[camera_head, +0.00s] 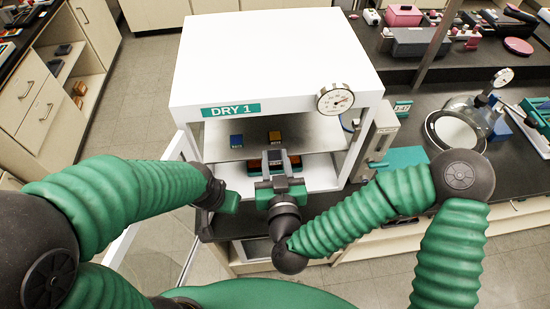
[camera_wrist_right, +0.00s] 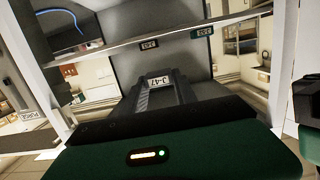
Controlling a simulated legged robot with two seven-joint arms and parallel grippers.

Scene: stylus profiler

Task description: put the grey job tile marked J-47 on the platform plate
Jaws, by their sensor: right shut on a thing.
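My right gripper (camera_head: 280,185) is at the open front of the white cabinet marked DRY 1 (camera_head: 275,65), at its lower compartment. In the right wrist view, its two fingers (camera_wrist_right: 160,95) are shut on the grey job tile, whose white J-47 label (camera_wrist_right: 158,80) shows between them. The tile's body is mostly hidden by the fingers. My left gripper (camera_head: 228,200) is at the cabinet's front left, by the open door; its jaw opening is not clear. I cannot tell for sure which surface is the platform plate.
A dark and orange item (camera_head: 293,160) is behind my right gripper. A dial gauge (camera_head: 335,99) is on the cabinet. A teal plate (camera_head: 405,157) and a round device (camera_head: 455,132) stand right.

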